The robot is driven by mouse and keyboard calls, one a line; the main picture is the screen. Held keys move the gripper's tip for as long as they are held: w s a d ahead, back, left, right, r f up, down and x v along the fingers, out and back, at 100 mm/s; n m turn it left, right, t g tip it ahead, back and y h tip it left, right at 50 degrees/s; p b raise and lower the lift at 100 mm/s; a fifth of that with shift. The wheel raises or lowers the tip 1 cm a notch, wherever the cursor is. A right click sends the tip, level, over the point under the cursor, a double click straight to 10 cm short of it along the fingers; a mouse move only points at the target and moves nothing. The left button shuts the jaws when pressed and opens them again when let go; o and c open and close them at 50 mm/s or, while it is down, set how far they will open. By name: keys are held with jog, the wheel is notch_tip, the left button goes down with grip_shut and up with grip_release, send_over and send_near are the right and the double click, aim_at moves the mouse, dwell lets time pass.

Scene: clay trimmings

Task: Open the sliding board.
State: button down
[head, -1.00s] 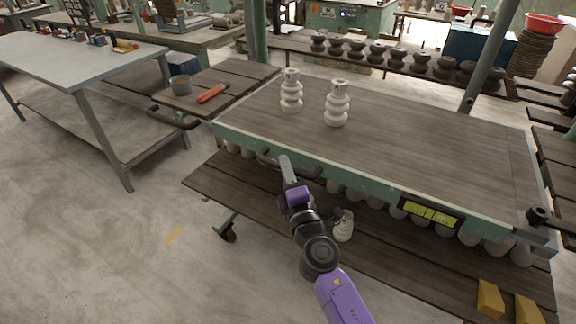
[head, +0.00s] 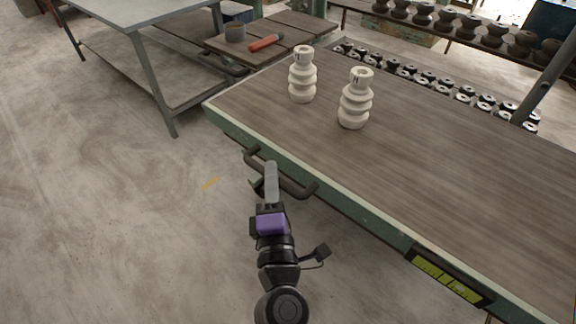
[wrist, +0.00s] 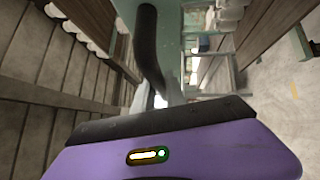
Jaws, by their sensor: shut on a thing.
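The sliding board (head: 440,165) is a wide brown wooden top with a green front edge. It is out toward me, and rows of insulators (head: 440,82) show beyond its far edge. Its dark bar handle (head: 294,187) is on the front edge at the left. My gripper (head: 271,172) is shut on this handle. In the wrist view the dark bar (wrist: 147,45) runs down between the fingers (wrist: 155,98), partly hidden by the purple gripper body.
Two white ribbed insulators (head: 303,75) (head: 356,98) stand upright on the board near its left end. A yellow-green label (head: 447,276) is on the front edge. A grey table (head: 125,8) and a low bench with an orange-handled tool (head: 266,42) stand back left. The floor at left is clear.

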jog(key=shift+s+a+f, duration=0.1)
jog(key=shift+s+a, duration=0.3)
jog(key=shift+s, duration=0.15)
jog(key=c, duration=1.4)
grip_release()
jog(key=shift+o, duration=0.2)
jog(key=s+f+b, duration=0.1)
jog(key=s, duration=0.6)
jog(key=shift+s+d, duration=0.3)
jog(key=shift+s, duration=0.05)
